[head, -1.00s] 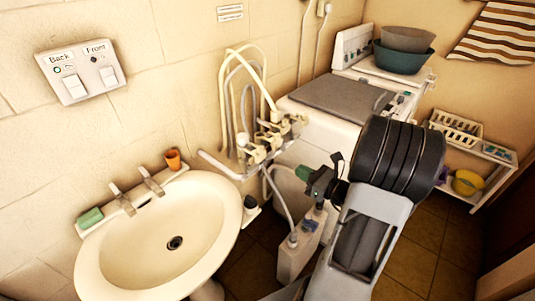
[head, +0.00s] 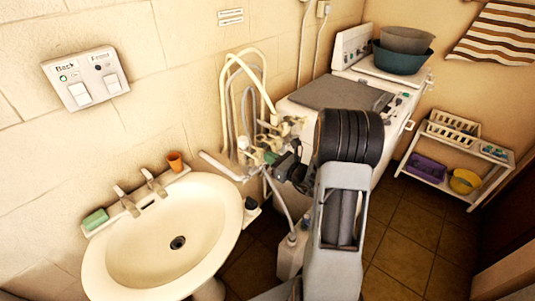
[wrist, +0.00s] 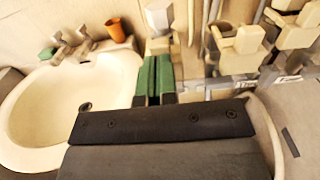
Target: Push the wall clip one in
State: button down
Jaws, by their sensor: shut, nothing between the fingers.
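My gripper (wrist: 154,78) is shut and empty, its two green fingers side by side in the wrist view. In the head view my gripper (head: 271,158) is small and partly hidden among the pale fittings at the wall. Several cream clip-like pieces (wrist: 249,39) stand on the wall to the right of my fingers in the wrist view. They also show as a cream cluster (head: 291,126) under the hoses in the head view. Small labels near them are too blurred to read, so I cannot tell which is clip one. I cannot tell whether my fingertips touch anything.
A washbasin (head: 150,257) with taps, an orange cup (head: 175,161) and a green soap (head: 95,219) is at left. Curved hoses (head: 229,95) rise above the clips. A switch panel (head: 86,78) is on the wall. A washing machine (head: 310,118) stands behind my arm.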

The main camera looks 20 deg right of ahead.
aim_at(262, 152)
jog(key=shift+w+a, duration=0.25)
jog(key=shift+w, duration=0.35)
jog(key=x, duration=0.2)
jog(key=b+x, duration=0.1)
jog(key=shift+w+a+f+b, duration=0.2)
jog(key=shift+w+b, duration=0.1)
jog(key=shift+w, duration=0.05)
jog(key=shift+w+r, duration=0.1)
jog(key=shift+r, duration=0.2)
jog(key=b+v, duration=0.2)
jog(key=v, duration=1.2)
jog(key=shift+b, duration=0.35)
jog(key=shift+f, duration=0.2)
